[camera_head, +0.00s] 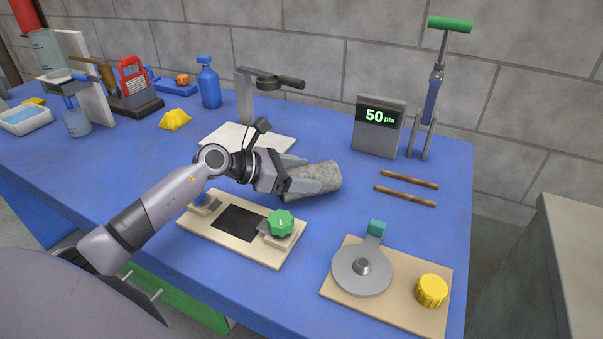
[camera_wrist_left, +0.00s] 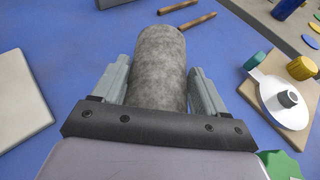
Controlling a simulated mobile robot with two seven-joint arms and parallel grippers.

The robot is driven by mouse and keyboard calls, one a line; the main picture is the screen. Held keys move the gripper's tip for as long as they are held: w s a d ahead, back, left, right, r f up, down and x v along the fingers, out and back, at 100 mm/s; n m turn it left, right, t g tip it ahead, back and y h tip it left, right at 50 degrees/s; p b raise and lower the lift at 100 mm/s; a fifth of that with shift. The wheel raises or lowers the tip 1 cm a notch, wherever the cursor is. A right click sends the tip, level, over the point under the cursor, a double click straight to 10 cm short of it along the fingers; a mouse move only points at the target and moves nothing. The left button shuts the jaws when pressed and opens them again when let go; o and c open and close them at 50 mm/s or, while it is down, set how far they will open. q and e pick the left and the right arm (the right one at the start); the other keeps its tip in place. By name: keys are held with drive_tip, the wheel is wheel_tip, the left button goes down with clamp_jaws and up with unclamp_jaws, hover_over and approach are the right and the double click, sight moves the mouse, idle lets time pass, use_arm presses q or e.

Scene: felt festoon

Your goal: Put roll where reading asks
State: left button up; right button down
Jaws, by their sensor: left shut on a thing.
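The roll (camera_head: 325,178) is a grey, mottled cylinder near the middle of the blue table. My left gripper (camera_head: 303,176) is shut on it, with one finger on each side. The roll also shows between the fingers in the left wrist view (camera_wrist_left: 160,65). I cannot tell whether it touches the table or hangs just above it. The reading is on a grey display box (camera_head: 379,126), which shows "50 pts" in green. Two parallel brown rods (camera_head: 407,188) lie on the table right of the roll, in front of the display. My right gripper is in neither view.
A cream board with a black square and green knob (camera_head: 281,223) lies in front of the roll. A board with a grey disc (camera_head: 361,270) and yellow knob (camera_head: 432,291) is front right. A stand with a green-topped tool (camera_head: 434,90) is back right. A white pad (camera_head: 231,134) lies behind.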

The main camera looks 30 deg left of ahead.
use_arm(q)
drive_tip(key=shift+f, duration=0.15)
drive_tip(key=o, duration=1.3)
drive_tip(key=shift+a+r, duration=0.1)
drive_tip(key=shift+r, duration=0.1)
drive_tip(key=b+v, duration=0.1)
drive_tip(key=v, duration=0.8)
drive_tip(key=shift+s+a+r, duration=0.1)
drive_tip(key=shift+s+a, duration=0.1)
drive_tip(key=shift+s, duration=0.15)
drive_tip(key=shift+b+v, duration=0.35)
drive_tip(key=shift+v, duration=0.65)
drive_tip(key=shift+d+r, duration=0.1)
drive_tip(key=shift+r, duration=0.05)
